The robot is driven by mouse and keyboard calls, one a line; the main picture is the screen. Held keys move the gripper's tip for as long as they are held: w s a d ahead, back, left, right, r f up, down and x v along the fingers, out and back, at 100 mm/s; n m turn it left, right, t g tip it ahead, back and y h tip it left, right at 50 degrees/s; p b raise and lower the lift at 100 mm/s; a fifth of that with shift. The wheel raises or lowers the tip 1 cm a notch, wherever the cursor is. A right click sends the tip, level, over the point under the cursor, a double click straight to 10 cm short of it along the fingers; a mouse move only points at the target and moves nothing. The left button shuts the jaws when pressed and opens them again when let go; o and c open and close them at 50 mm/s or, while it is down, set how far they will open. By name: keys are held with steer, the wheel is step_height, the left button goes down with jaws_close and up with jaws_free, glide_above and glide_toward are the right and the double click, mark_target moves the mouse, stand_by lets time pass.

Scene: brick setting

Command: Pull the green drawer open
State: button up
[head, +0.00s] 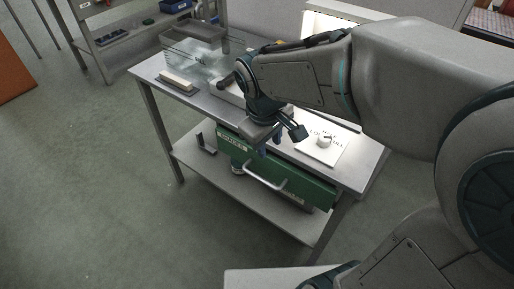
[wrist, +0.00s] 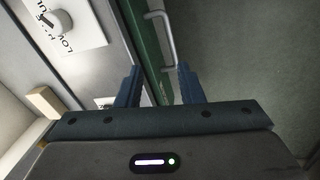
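The green drawer (head: 306,187) sits under the top of a grey metal workbench, with a silver bar handle (head: 266,178) across its front. In the wrist view the drawer's green front (wrist: 144,40) and its handle (wrist: 163,33) show beyond the fingers. My gripper (head: 268,146) is above the drawer, near the bench's front edge. In the wrist view my gripper (wrist: 159,80) has its two blue fingers apart, with nothing held between them. The handle's near end appears just beyond the gap between the fingers; contact is not visible.
A white labelled plate with a knob (head: 323,142) lies on the bench top (head: 357,165), right of my gripper. A clear panel (head: 200,62) stands at the bench's far left. A lower shelf (head: 225,186) runs below the drawer. The floor in front is clear.

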mark_target(259, 177)
steer(key=w+f+b, duration=0.1)
steer(key=f, duration=0.4)
steer(key=w+a+f+n+b, duration=0.1)
steer(key=f+b, duration=0.1)
steer(key=f, duration=0.4)
steer(key=w+a+f+n+b, duration=0.1)
steer(key=f+b, duration=0.1)
steer(key=f, duration=0.4)
steer(key=shift+w+a, duration=0.1)
steer(key=shift+w, duration=0.2)
jaws_close()
